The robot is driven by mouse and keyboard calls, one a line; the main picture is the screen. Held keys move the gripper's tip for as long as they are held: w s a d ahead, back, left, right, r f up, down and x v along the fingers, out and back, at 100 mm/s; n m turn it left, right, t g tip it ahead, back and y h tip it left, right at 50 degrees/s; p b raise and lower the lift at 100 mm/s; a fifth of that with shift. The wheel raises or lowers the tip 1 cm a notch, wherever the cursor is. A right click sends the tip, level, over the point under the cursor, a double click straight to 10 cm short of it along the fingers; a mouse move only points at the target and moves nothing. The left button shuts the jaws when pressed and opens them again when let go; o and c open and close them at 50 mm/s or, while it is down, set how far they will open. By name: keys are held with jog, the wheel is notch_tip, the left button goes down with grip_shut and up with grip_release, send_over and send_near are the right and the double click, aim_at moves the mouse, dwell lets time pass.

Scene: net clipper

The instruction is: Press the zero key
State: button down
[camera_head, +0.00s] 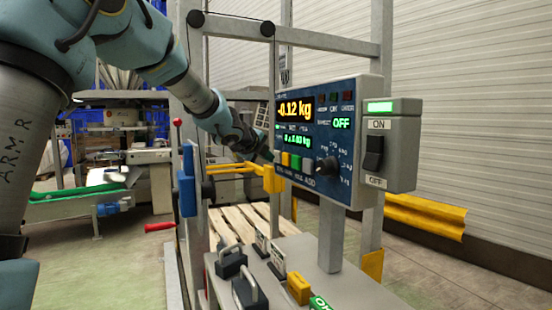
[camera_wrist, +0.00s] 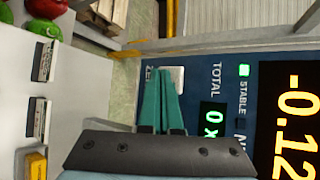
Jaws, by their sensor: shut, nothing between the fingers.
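The control panel (camera_head: 345,115) carries an orange display reading -0.12 kg and a row of small keys below it. In the wrist view the zero key (camera_wrist: 178,82) is a light grey square beside a partly hidden label starting "ZE". My gripper (camera_wrist: 163,70) has its green fingers together, with the tips overlapping part of this key. Whether they touch it I cannot tell. In the head view my gripper (camera_head: 270,155) is at the panel's lower left edge, and the zero key cannot be made out there. A yellow key (camera_head: 285,159) sits just right of the fingertips.
An ON/OFF switch box (camera_head: 402,150) is fixed at the panel's right. A black knob (camera_head: 327,166) sticks out at its lower middle. Below stands a grey table (camera_head: 345,290) with weights and small signs. A metal post with a blue box (camera_head: 187,180) stands left of the gripper.

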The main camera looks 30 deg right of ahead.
jog(key=shift+d, duration=0.3)
jog(key=shift+a, duration=0.15)
dwell(0.4)
jog(key=shift+a, duration=0.7)
jog(key=shift+w+a+p, duration=0.2)
jog(key=shift+a+p, duration=0.05)
jog(key=shift+a, duration=1)
jog(key=shift+w+a+p, duration=0.15)
jog(key=shift+a+p, duration=0.1)
jog(key=shift+a, duration=1)
